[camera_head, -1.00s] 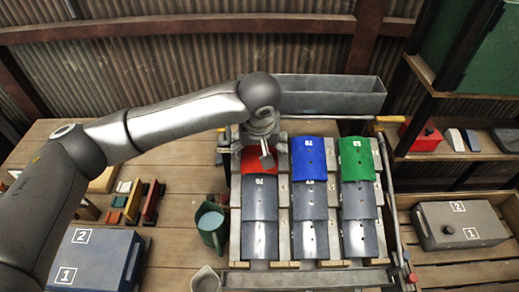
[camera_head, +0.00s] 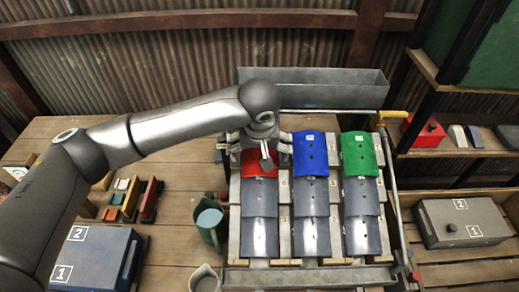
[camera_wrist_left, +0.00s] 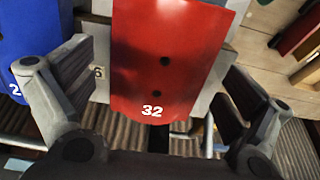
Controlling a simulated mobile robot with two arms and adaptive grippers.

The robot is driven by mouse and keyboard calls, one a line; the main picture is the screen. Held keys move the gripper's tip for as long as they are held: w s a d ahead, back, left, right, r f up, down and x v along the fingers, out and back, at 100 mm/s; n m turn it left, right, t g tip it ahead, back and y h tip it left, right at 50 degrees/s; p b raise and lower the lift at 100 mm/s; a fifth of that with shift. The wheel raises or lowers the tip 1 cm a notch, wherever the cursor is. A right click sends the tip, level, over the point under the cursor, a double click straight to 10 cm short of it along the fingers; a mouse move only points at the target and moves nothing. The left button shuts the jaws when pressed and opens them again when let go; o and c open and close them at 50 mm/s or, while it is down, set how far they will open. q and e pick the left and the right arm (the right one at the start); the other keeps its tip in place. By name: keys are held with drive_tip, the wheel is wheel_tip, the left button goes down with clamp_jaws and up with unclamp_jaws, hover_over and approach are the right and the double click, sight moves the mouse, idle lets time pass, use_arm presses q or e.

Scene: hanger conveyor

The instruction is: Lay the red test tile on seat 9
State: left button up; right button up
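The red tile (camera_head: 260,165) lies at the top of the left column of the sloped rack (camera_head: 285,225). It also shows in the left wrist view (camera_wrist_left: 170,55), with the number 32 and two holes. My left gripper (camera_head: 256,142) is over its upper end. In the left wrist view its fingers (camera_wrist_left: 160,88) stand wide apart on either side of the tile, with gaps showing. A digit that looks like 6 is on the rack beside the tile. I cannot read a 9 on any seat. My right gripper is not in view.
A blue tile (camera_head: 310,155) and a green tile (camera_head: 357,154) top the other columns, with grey tiles (camera_head: 259,200) below. A metal trough (camera_head: 330,92) runs behind. A green jug (camera_head: 209,222) stands left of the rack, near a blue box (camera_head: 95,262).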

use_arm(q)
drive_tip(key=shift+s+r, duration=0.1)
drive_tip(key=shift+r, duration=0.05)
drive_tip(key=v, duration=1.1)
drive_tip(key=shift+r, duration=0.3)
drive_tip(key=shift+s, duration=0.1)
